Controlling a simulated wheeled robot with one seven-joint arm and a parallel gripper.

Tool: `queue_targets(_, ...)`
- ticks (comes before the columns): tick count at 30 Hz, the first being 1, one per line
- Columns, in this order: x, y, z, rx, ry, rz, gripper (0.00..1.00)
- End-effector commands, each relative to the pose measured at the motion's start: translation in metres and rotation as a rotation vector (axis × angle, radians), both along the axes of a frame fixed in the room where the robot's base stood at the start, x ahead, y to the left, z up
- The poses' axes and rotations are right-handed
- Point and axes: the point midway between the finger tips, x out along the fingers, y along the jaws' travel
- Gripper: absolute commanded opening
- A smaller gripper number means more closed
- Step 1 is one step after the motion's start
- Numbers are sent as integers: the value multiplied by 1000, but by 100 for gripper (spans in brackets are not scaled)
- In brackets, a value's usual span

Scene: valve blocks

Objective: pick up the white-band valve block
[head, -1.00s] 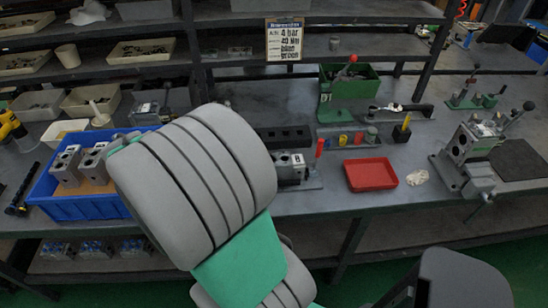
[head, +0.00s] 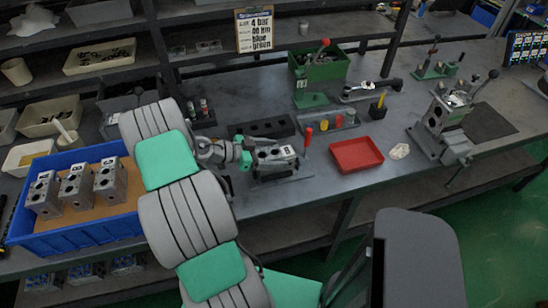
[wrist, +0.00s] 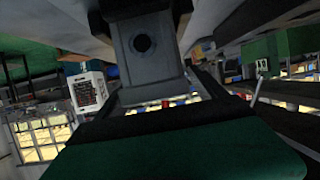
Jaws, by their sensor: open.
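Three grey metal valve blocks, a left one (head: 43,194), a middle one (head: 76,186) and a right one (head: 110,182), stand in the blue bin (head: 88,234) at left. Another grey block (head: 275,155) with a pale marked top sits in a holder on the bench. I cannot tell which block bears a white band. My gripper (head: 246,160) is open, close to the left side of the bench block; contact cannot be made out. In the wrist view, a grey part with a dark round hole (wrist: 142,44) fills the upper middle, and no block is clearly recognisable.
A red tray (head: 356,155) lies right of the holder, with a red-handled lever (head: 308,140) between. Behind are a black holed rack (head: 262,128) and a green bin (head: 335,66). A vise-like fixture (head: 440,125) stands at right. Shelves rise behind the bench.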

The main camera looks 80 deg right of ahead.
Motion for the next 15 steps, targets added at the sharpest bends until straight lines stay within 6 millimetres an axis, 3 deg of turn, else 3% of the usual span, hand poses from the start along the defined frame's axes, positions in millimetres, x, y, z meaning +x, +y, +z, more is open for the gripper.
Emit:
queue_targets(7, -3, -3, -2, -1, 0, 2, 80)
queue_targets(15, -3, -2, -2, 1, -1, 2, 59)
